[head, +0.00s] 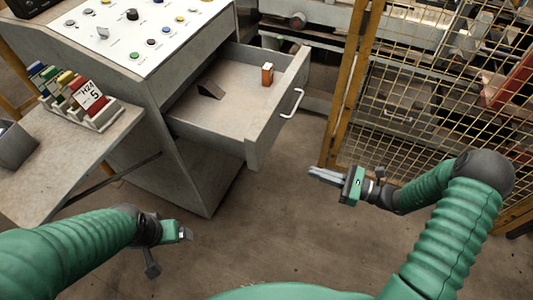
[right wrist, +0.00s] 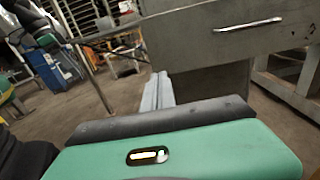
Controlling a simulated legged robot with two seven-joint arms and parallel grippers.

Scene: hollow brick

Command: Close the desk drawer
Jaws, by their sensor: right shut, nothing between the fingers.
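The desk drawer (head: 225,105) is pulled out of the grey control desk (head: 175,130) in the head view. A silver handle (head: 292,103) is on its front, and the handle also shows in the right wrist view (right wrist: 247,25). A small orange box (head: 267,74) and a dark wedge-shaped piece (head: 211,89) lie inside the drawer. My right gripper (head: 325,175) is shut and empty, in front of the drawer and apart from it, below the handle in the picture. My left gripper (head: 182,234) is at the lower left, away from the drawer; its fingers are too unclear to judge.
A side table (head: 110,140) with a rack of coloured items (head: 85,100) stands left of the desk. A yellow mesh fence (head: 425,90) with a post stands right of the drawer. Open floor (head: 270,220) lies between my arms.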

